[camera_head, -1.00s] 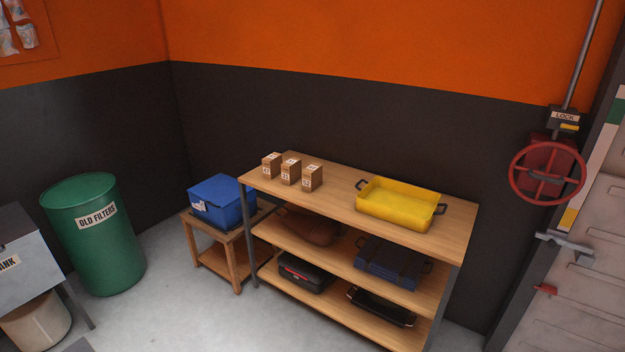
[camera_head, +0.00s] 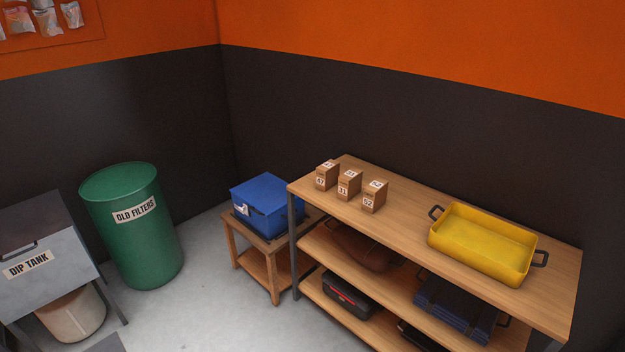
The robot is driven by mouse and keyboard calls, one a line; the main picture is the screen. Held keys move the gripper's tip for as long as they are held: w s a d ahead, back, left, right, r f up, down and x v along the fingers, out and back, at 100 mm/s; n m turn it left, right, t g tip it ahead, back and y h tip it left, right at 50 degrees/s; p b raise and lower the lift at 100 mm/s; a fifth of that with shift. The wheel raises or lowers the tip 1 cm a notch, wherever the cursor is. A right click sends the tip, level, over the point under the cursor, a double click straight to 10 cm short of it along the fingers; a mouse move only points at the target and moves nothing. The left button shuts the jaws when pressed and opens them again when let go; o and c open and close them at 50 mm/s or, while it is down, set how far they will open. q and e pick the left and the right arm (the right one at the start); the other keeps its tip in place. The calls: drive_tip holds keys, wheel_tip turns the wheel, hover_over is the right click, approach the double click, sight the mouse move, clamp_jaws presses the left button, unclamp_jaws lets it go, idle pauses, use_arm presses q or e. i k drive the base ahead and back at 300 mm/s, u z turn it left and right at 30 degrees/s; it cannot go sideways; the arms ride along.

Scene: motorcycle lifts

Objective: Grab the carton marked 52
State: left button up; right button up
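Three small brown cartons with white labels stand in a row at the left end of the shelf unit's wooden top (camera_head: 400,206). The right one (camera_head: 374,197) is marked 52. The middle carton (camera_head: 349,185) appears to read 31. The left carton (camera_head: 327,175) has a label too small to read surely, perhaps 47. All three stand upright, with small gaps between them. Neither of my grippers shows in this view.
A yellow tray (camera_head: 483,243) with black handles sits on the right of the same top. A blue box (camera_head: 268,201) rests on a low wooden stand (camera_head: 253,262) left of the shelf. A green drum (camera_head: 133,228) and a dip tank (camera_head: 40,262) stand further left. Grey floor lies open between.

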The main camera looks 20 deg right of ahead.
sight(374, 194)
drive_tip(key=u, duration=0.15)
drive_tip(key=i, duration=1.4)
drive_tip(key=z, duration=0.9)
drive_tip(key=i, duration=1.1)
drive_tip(key=z, duration=0.7)
